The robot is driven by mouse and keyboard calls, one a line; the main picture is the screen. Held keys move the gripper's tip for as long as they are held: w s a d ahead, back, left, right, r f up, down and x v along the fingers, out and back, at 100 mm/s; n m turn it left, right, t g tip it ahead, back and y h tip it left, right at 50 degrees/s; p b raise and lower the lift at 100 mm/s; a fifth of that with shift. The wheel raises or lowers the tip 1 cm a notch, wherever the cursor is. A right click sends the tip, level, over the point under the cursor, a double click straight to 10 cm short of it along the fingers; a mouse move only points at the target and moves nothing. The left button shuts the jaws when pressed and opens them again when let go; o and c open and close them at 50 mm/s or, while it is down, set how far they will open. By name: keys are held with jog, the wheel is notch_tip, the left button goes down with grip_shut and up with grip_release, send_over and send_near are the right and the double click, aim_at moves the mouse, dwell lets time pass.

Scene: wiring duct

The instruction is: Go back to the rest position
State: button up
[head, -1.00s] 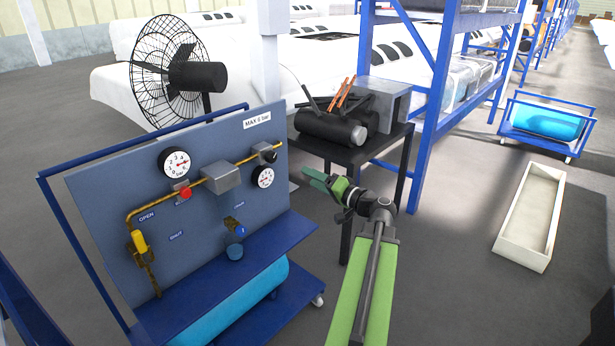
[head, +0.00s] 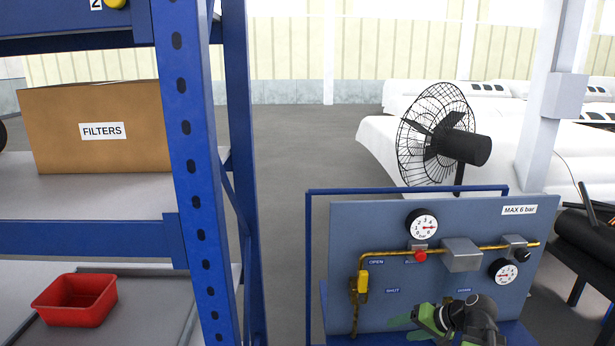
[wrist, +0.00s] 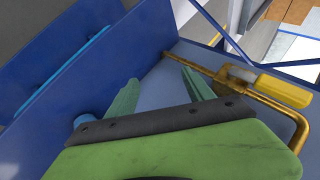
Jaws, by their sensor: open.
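My gripper (head: 405,328) shows at the bottom of the head view, in front of the lower part of the blue-grey gauge panel (head: 345,225). In the wrist view its two green fingers (wrist: 160,95) are spread apart with nothing between them. The brass pipe (wrist: 210,72) and its yellow valve handle (wrist: 285,90) lie beyond and to the right of the fingers. The handle also shows in the head view (head: 363,281), hanging down on the left of the panel. My arm hides part of the panel's lower right.
A blue rack (head: 190,180) stands close on the left, with a FILTERS box (head: 95,150) and a red bin (head: 75,300). A black fan (head: 440,140) stands behind the panel. Grey floor (head: 285,150) is open between rack and panel.

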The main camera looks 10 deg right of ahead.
jog(key=s+a+f+n+g+h, duration=0.2)
jog(key=s+a+f+g+h, duration=0.1)
jog(key=a, duration=0.6)
jog(key=s+a+f+n+g+h, duration=0.2)
jog(key=a+f+g+h, duration=0.15)
jog(key=a, duration=0.65)
notch_tip(320, 180, up, 16)
jog(key=p, duration=1.5)
jog(key=shift+d+f+y+p, duration=0.15)
jog(key=shift+d+y+p, duration=0.05)
jog(key=shift+y+p, duration=0.15)
